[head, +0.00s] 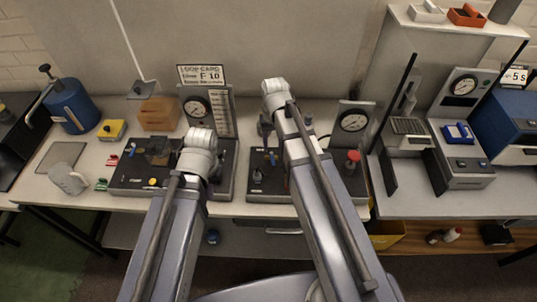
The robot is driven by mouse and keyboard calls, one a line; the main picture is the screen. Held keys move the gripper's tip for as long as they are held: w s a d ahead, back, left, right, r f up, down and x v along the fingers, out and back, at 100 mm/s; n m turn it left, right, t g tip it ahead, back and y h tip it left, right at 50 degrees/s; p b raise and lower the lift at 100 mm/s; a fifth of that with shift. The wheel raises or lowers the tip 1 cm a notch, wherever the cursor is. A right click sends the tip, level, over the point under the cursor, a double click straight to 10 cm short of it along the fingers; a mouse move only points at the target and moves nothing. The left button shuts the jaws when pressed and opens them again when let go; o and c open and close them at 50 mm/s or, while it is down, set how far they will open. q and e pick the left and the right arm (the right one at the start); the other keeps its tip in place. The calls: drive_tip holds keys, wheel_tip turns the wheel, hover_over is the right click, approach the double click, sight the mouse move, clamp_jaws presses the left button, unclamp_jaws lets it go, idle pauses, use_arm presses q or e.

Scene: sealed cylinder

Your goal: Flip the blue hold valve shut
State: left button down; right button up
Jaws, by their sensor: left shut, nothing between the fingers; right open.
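A small blue part (273,157), perhaps the blue hold valve, shows on the right black panel (270,184), left of my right arm. It is too small to tell which way its lever lies. My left gripper (158,153) is shut and empty over the left black panel (125,180), partly hidden by its own wrist. My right gripper (266,128) is open at the back of the right panel, near the blue part. Its fingers are mostly hidden by its arm, and I cannot tell whether it touches anything.
A round gauge (197,107) stands behind the left panel and another gauge (354,121) behind the right one. A red knob (353,156) rises at the right panel's right side. A sign card (201,75) stands at the back.

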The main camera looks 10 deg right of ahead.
sight(273, 160)
drive_tip(key=shift+f+b, duration=3.8)
drive_tip(key=shift+f, duration=0.1)
clamp_jaws()
